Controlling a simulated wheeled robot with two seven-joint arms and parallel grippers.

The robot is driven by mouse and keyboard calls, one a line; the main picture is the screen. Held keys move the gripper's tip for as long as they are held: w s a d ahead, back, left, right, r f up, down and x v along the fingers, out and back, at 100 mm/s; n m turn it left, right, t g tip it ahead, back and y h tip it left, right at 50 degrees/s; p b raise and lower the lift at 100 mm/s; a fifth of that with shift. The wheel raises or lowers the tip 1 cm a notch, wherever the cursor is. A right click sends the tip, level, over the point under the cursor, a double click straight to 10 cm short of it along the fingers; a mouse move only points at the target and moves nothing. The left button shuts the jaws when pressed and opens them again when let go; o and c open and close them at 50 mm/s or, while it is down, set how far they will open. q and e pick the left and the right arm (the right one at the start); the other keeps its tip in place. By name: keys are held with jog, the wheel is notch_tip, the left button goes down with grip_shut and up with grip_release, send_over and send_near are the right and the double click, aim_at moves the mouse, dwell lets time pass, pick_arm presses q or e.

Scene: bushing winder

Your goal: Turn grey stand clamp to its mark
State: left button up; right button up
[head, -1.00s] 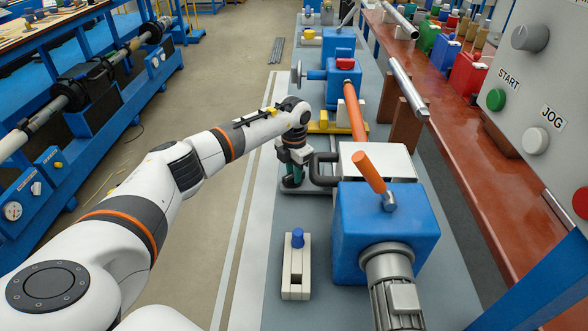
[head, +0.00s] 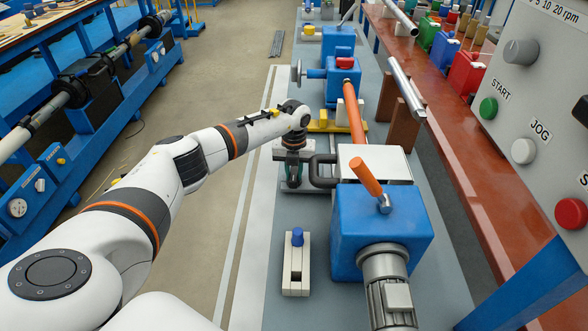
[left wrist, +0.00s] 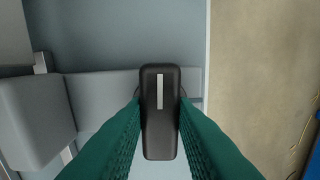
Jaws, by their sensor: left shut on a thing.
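My left gripper (head: 292,184) is shut on the black clamp handle (left wrist: 160,120), beside the blue winder head. In the left wrist view, the green fingers (left wrist: 160,135) press on both long sides of this handle. The handle has a pale line along its top and points up and down in that picture. It lies across a grey bar (left wrist: 105,92) of the stand, at roughly a right angle to it. In the head view the grey stand (head: 318,187) is partly hidden by my gripper. I cannot make out a separate mark. My right gripper is not in view.
A blue gearbox (head: 350,225) with an orange-handled lever (head: 366,177) stands close right of my gripper. A white block with a blue knob (head: 296,262) is in front. A control panel (head: 535,95) hangs at the right. Open floor (head: 215,190) lies to the left.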

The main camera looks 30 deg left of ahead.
aim_at(294, 173)
pick_arm(q)
jog(key=shift+n, duration=0.5)
jog(key=o, duration=1)
jog(key=shift+r, duration=0.15)
notch_tip(294, 173, up, 12)
jog(key=shift+f+b, duration=0.1)
jog(key=shift+b, duration=0.2)
jog(key=shift+s+f, duration=0.1)
